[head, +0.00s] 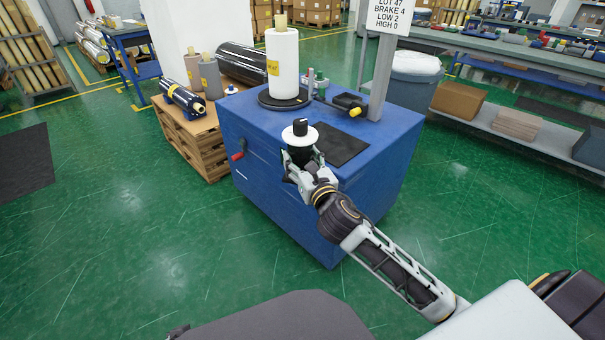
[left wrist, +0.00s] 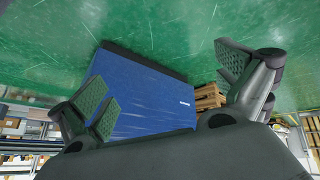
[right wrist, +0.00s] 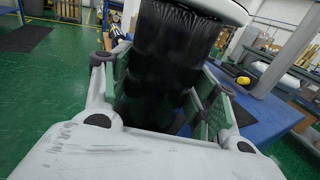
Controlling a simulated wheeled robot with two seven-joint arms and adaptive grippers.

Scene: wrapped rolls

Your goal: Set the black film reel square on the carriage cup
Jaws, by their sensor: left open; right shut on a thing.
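The black film reel (head: 300,156) is upright in my right gripper (head: 301,172), with a white disc and a black knob on top. In the right wrist view the glossy black film (right wrist: 172,45) sits between the two finger pads. The reel is above the near part of the blue cabinet (head: 275,205), close to a black mat on its top. A black carriage-like block with a yellow knob (head: 350,103) is at the foot of the grey post; I cannot clearly make out its cup. My left gripper (left wrist: 170,88) is open and empty, apart from the cabinet; it shows only in the left wrist view.
A tall white roll (head: 282,65) stands on a black round plate at the cabinet's back. The grey post (head: 384,70) carries a sign. A wooden pallet stack (head: 195,150) with rolls stands at the left. The black mat (head: 342,150) is bare.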

